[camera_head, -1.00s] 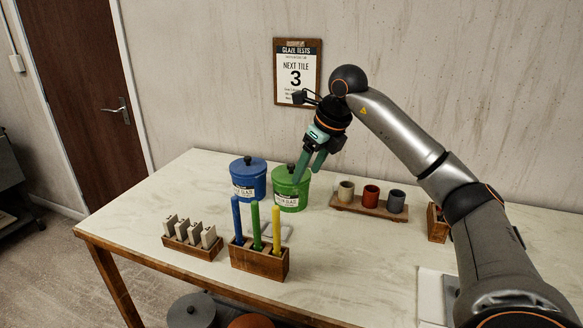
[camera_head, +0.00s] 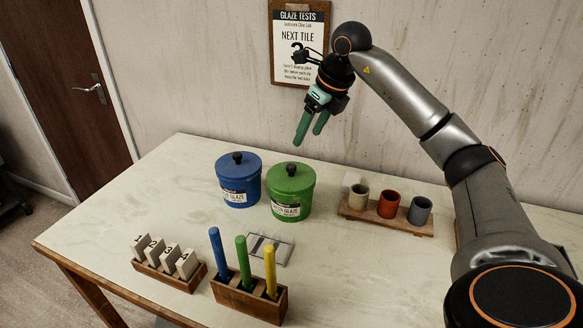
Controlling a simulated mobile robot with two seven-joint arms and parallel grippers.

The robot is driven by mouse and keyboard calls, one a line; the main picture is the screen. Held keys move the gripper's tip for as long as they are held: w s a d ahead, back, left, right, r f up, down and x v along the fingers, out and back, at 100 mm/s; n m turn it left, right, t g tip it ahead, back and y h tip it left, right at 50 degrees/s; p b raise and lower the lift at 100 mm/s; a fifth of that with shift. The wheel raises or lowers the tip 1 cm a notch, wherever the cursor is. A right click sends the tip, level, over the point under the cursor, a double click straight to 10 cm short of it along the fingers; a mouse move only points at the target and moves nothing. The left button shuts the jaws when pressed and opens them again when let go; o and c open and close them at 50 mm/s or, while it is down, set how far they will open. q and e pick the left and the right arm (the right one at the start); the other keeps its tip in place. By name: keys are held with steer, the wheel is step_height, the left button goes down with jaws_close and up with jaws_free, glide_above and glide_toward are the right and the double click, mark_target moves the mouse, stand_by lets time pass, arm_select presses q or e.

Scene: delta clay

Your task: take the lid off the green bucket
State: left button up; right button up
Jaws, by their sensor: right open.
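The green bucket (camera_head: 291,197) stands upright on the table with its green lid (camera_head: 291,175) on top. My left gripper is not in view.
A blue lidded bucket (camera_head: 238,184) stands close left of the green one. A wooden rack (camera_head: 387,217) with three cups is to the right. In front are a wooden block (camera_head: 249,300) with coloured sticks, a numbered tile rack (camera_head: 168,273) and a small flat plate (camera_head: 270,247).

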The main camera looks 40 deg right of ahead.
glide_toward(291, 166)
steer(key=x, duration=0.3)
steer(key=shift+s+f, duration=0.1)
steer(key=shift+s, duration=0.15)
steer(key=shift+w+p+x, duration=0.1)
steer(key=shift+p+x, duration=0.15)
steer(key=shift+x, duration=1.15)
steer(key=shift+w+p+x, duration=0.15)
steer(key=shift+p+x, duration=0.05)
steer(key=shift+x, duration=1.25)
steer(key=shift+d, duration=0.1)
jaws_close()
